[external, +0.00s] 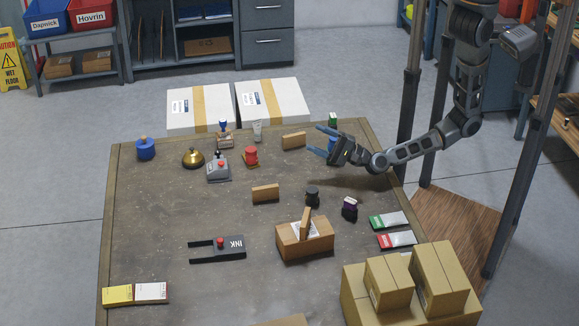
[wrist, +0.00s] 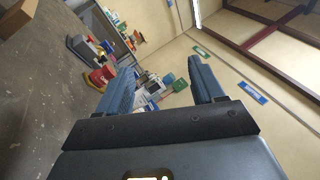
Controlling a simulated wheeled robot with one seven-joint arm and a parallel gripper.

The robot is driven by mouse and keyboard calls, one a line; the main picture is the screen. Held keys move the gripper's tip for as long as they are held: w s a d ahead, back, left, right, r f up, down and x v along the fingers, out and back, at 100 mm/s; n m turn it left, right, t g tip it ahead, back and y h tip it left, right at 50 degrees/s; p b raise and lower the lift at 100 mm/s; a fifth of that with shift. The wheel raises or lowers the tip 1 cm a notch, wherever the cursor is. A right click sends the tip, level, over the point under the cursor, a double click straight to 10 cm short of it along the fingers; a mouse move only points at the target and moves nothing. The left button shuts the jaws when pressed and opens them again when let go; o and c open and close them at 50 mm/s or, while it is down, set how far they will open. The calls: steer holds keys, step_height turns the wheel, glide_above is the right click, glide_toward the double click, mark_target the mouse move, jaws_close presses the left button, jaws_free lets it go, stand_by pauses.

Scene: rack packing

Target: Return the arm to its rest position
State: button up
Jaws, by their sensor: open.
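My gripper (external: 327,141) is at the right back part of the table (external: 150,230), above its surface, with the arm reaching in from the right. Its two blue fingers are spread and point left. In the wrist view the fingers of my gripper (wrist: 165,80) stand apart with nothing held between them. A blue item (external: 332,143) shows behind or between the fingers in the external view; I cannot tell whether they touch it.
A dark jar (external: 312,196) and a carton (external: 290,240) stand nearer the front. Larger cartons (external: 440,280) fill the right front corner. A dark post (external: 408,110) stands beside my arm.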

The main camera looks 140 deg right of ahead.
steer(key=s+a+r+n+t+y+p, duration=0.1)
steer(key=s+a+r+n+t+y, duration=0.1)
steer(key=a+n+t+y, duration=0.55)
steer(key=s+a+r+n+t+y+p, duration=0.1)
steer(key=s+a+r+n+y, duration=0.2)
steer(key=a+n, duration=0.85)
steer(key=s+a+r+n+g+y+p, duration=0.1)
steer(key=s+a+r+n+y, duration=0.2)
steer(key=a+n, duration=0.4)
steer(key=s+a+r+n+g+y+p, duration=0.1)
steer(key=s+a+r+n+g+y, duration=0.1)
steer(key=s+a+n+y, duration=0.4)
steer(key=s+a+r+n, duration=0.1)
steer(key=a, duration=0.1)
steer(key=shift+s+a+r+p, duration=0.2)
steer(key=shift+s+a+p, duration=0.1)
steer(key=shift+a+p, duration=0.1)
